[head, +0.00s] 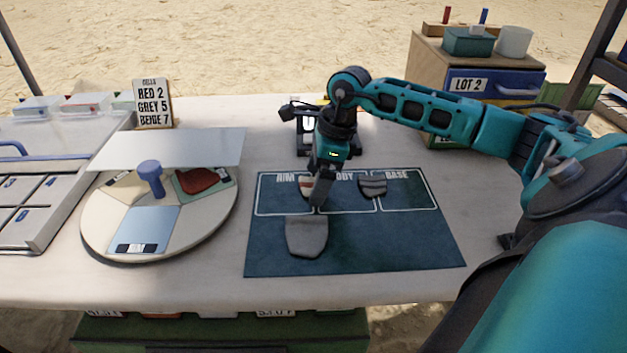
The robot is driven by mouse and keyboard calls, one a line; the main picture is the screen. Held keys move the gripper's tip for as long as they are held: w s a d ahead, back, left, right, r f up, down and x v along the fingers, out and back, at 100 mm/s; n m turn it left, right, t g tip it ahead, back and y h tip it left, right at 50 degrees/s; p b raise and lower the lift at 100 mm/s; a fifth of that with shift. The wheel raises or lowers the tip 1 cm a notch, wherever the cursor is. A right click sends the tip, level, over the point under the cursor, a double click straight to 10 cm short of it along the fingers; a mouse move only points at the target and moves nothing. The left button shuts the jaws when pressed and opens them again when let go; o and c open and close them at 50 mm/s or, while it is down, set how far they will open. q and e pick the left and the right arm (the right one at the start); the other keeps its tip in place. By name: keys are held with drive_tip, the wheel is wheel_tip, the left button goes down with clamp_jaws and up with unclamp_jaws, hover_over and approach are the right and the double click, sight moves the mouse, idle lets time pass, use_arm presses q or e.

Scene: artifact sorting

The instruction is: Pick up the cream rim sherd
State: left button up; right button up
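My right gripper (319,198) points down over the dark teal mat (425,245), at its RIM and BODY sections; its finger gap is not clear. A small pale sherd with reddish marks (305,187) shows at the RIM section, partly hidden behind the gripper; whether they touch is unclear. A grey sherd with dark bands (372,187) lies near the line between BODY and BASE. A larger plain grey sherd (307,237) lies on the mat's lower part, just below the fingertips. I cannot tell for sure which piece is the cream rim sherd. My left gripper is out of view.
A round turntable (205,228) with a blue knob (150,177) stands left, bearing a red sherd (200,180); a pale panel (170,148) covers its back. A sign (153,103) reads RED 2, GREY 5, BEIGE 7. A drawer cabinet (432,75) stands back right.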

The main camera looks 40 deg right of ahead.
drive_tip(key=shift+c, duration=1.3)
drive_tip(key=c, duration=0.9)
drive_tip(key=shift+o, duration=0.2)
drive_tip(key=shift+r, duration=0.1)
wheel_tip(320, 180, up, 20)
drive_tip(key=p, duration=0.4)
drive_tip(key=shift+p, duration=0.4)
